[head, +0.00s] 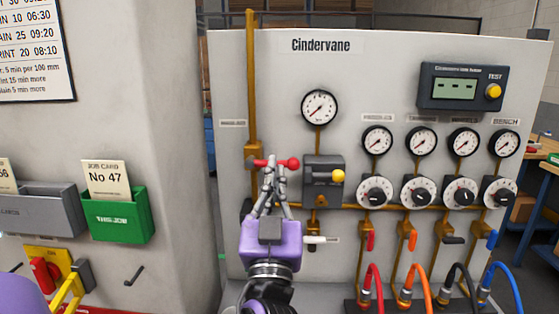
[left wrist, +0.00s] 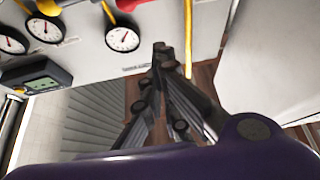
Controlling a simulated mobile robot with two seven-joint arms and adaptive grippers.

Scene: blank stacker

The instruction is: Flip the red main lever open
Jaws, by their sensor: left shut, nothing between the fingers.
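The red main lever (head: 291,163) shows as a short red bar with a round knob at the tall brass pipe (head: 251,90), left of the gauge panel. It lies roughly level in the head view. My left gripper (head: 270,168) is shut and empty, its fingertips overlapping the lever's middle and hiding part of it. I cannot tell whether they touch. In the left wrist view the closed fingers (left wrist: 160,48) point at the panel, and a red part (left wrist: 128,4) shows at the top edge beside them. My right gripper is not in view.
A grey box with a yellow knob (head: 337,176) sits just right of the lever, below a round gauge (head: 319,107). Several dials and coloured hoses fill the panel's right. A green card holder (head: 118,220) hangs on the left wall.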

